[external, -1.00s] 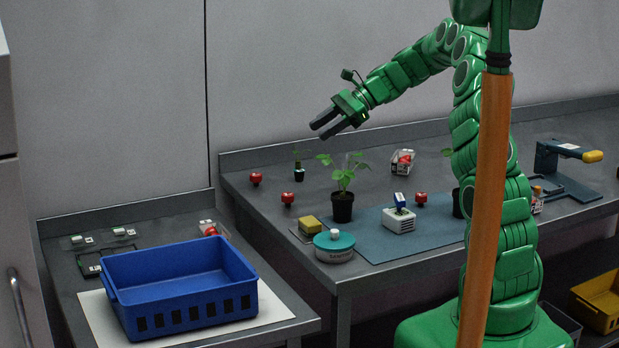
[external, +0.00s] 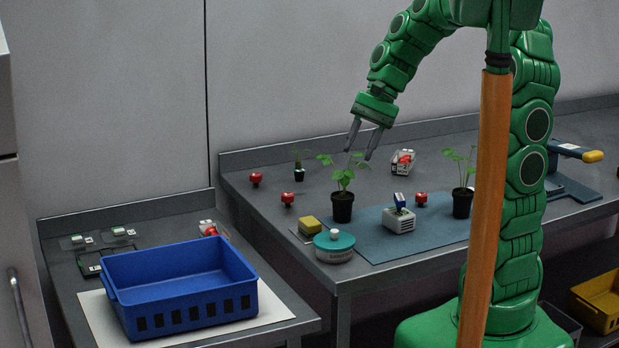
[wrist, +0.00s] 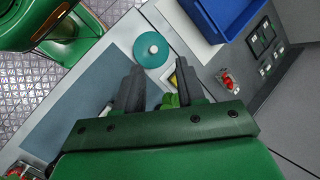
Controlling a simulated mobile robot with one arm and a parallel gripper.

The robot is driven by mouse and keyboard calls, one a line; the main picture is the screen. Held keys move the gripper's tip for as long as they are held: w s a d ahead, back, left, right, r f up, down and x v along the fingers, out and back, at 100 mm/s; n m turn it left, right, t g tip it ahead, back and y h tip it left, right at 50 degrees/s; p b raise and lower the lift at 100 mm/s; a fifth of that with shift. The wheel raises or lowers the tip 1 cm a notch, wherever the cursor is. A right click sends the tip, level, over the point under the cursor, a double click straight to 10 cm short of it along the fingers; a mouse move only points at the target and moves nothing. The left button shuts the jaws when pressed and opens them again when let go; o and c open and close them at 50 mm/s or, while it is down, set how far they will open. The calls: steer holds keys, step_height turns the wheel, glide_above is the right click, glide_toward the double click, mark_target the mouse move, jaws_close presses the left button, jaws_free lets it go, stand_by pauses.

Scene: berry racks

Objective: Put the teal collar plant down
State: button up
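A leafy plant in a black pot (external: 342,207) stands upright on the table, at the left edge of the blue-grey mat. A second potted plant (external: 462,203) stands farther right, and a small one in a dark pot with a white band (external: 298,174) stands at the back left. I cannot make out a teal collar on any of them. My gripper (external: 360,155) points down above and just behind the first plant's leaves, open, with nothing held. In the wrist view, green leaves (wrist: 170,99) show near the base of the fingers; the pot is hidden there.
A teal-lidded tub (external: 334,242), a yellow sponge-like block (external: 310,225) and a white box with a blue switch (external: 398,218) stand near the front. Red knobs (external: 288,199) are scattered about. A blue crate (external: 180,290) fills the lower left table. The back of the table has some free room.

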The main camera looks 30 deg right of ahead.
steer(key=s+d+f+n+h, duration=0.1)
steer(key=s+d+n+h, duration=0.2)
steer(key=s, duration=0.8)
steer(key=s+d+f+n+h, duration=0.2)
steer(key=s+d, duration=0.5)
steer(key=s, duration=0.4)
steer(key=shift+s+d+f+n+h, duration=0.2)
steer(key=shift+d+n+h, duration=0.15)
steer(key=shift+n+h, duration=0.2)
